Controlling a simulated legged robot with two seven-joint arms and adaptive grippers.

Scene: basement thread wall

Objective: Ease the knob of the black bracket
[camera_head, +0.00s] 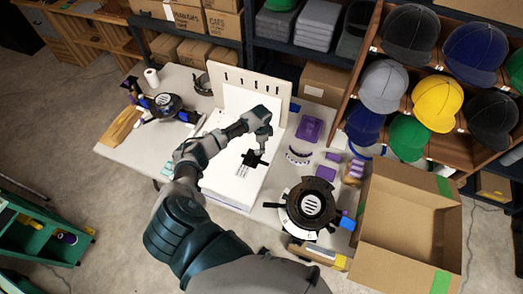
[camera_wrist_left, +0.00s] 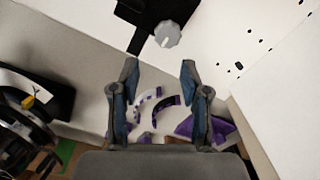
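The black bracket (camera_head: 251,160) is on the white board in the middle of the table. In the left wrist view the bracket (camera_wrist_left: 137,14) enters from the top, and its round grey knob (camera_wrist_left: 167,34) has a pale pointer mark. My left gripper (camera_head: 262,146) hangs close to the bracket in the head view; the knob cannot be made out there. In the left wrist view my left gripper (camera_wrist_left: 160,66) is open and empty. Its fingertips are apart on either side, with the knob just beyond the gap, not between them. My right gripper is not in view.
An upright white panel (camera_head: 278,72) with slots stands behind the board. A round black machine (camera_head: 310,205) and an open cardboard box (camera_head: 408,218) are at the right, with purple parts (camera_head: 310,129) nearby. Another round device (camera_head: 166,103) is at the left. Cap shelves rise at the back right.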

